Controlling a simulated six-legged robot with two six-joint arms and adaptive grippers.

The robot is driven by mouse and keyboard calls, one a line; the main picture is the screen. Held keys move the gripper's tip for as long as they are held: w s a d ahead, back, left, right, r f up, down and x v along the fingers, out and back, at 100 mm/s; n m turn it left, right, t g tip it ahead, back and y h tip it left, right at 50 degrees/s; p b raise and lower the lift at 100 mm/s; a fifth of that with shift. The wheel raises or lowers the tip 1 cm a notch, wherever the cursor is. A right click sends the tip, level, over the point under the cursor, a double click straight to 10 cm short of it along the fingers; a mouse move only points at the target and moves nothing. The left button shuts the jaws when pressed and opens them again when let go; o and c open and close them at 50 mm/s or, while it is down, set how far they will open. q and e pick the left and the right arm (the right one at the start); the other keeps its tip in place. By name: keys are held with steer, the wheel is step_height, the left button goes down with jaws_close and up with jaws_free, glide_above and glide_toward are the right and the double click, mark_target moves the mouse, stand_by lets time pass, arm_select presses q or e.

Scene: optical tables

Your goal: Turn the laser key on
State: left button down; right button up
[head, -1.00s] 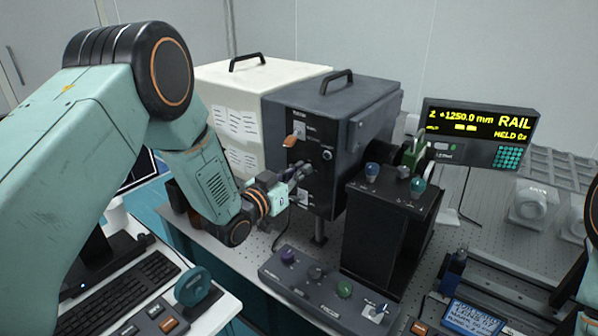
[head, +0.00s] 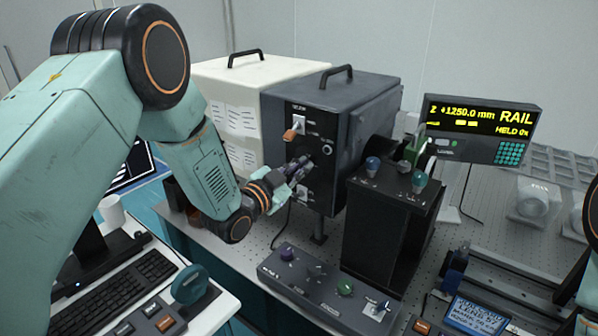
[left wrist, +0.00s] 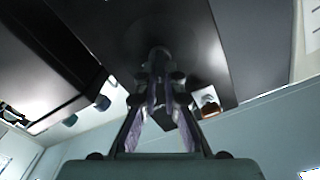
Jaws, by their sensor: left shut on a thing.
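The dark laser box (head: 328,150) stands in the middle of the head view, its front panel facing left. In the left wrist view the gripper fingers (left wrist: 160,82) close together against the dark panel (left wrist: 205,50). The orange handle (left wrist: 208,109) shows just right of them. My right gripper is out of view.
A white box (head: 225,110) stands behind the dark one. A black stand with knobs (head: 385,235) is close on the right, and a low control box (head: 315,280) lies in front. A keyboard (head: 120,290) is at lower left, a yellow-lit display (head: 480,125) at right.

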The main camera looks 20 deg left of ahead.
arm_select(q)
steer(key=m+b, duration=0.2)
steer(key=m, duration=0.2)
steer(key=m+b, duration=0.1)
steer(key=m, duration=0.3)
steer(key=f+m+b, duration=0.1)
steer(key=m+b, duration=0.1)
steer(key=m, duration=0.2)
steer(key=shift+s+d+f+b, duration=0.1)
steer(key=shift+s+d+b, duration=0.05)
steer(key=shift+d+b, duration=0.2)
stand_by(0.4)
steer(key=c, duration=1.5)
jaws_free()
steer(key=shift+o, duration=0.2)
steer(key=v, duration=1.2)
